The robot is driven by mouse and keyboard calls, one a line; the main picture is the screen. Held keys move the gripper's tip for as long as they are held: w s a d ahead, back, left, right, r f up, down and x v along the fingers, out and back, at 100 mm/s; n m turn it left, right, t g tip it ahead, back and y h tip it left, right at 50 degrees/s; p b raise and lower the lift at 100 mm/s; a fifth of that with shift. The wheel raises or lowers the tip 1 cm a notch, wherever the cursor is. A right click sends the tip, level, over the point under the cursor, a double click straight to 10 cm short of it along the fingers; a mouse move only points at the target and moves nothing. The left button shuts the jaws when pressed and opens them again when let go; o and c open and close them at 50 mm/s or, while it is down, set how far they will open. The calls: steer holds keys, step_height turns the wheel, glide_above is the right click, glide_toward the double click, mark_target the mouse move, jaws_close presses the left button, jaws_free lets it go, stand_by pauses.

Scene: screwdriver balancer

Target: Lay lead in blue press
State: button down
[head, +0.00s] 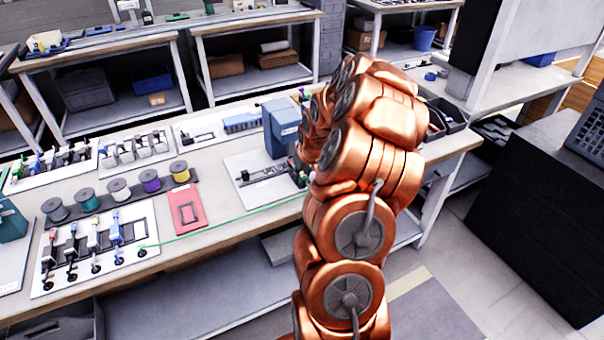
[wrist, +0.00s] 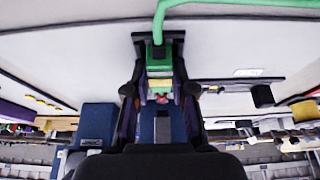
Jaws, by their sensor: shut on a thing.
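The green lead (head: 215,229) runs across the bench in the head view, from the white board at left toward my arm. In the wrist view, its green connector end (wrist: 158,52) sits between the fingers of my gripper (wrist: 159,90), which is shut on it; the green cable bends away at the top. The blue press (head: 283,128) stands upright on a white plate (head: 238,168), just left of my arm. A blue block with a pale label, likely the press, shows left of the fingers in the wrist view (wrist: 97,122). My arm hides most of the gripper in the head view.
A black fixture (head: 262,174) lies on the plate before the press. A red tray (head: 187,208), several wire spools (head: 118,190) and a white board with several connectors (head: 140,222) are at left. A dark bin (head: 446,118) sits right of my arm.

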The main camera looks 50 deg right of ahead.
steer(key=c, duration=0.9)
jaws_free()
steer(key=shift+r, duration=0.15)
steer(key=v, duration=1.1)
steer(key=shift+s+r, duration=0.25)
steer(key=shift+a, duration=0.15)
